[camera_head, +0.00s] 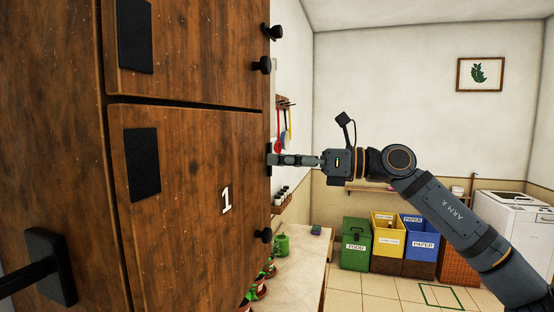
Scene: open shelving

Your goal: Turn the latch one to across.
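A brown wooden door marked with a white 1 (227,200) fills the left of the head view, seen at a steep angle. A small dark fitting (268,155) shows at the door's right edge; it may be latch one, but which way it points cannot be told. My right gripper (272,160) reaches in from the right, level, with its fingertips at this fitting. The fingers look close together, seen side-on; whether they grip the fitting is hidden. My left gripper is not in view.
Black knobs (262,65) stick out along the cabinet's right edge, with another (263,235) below my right gripper. A counter (292,280) with small items lies below. Bins (420,245) and a white machine (515,225) stand behind.

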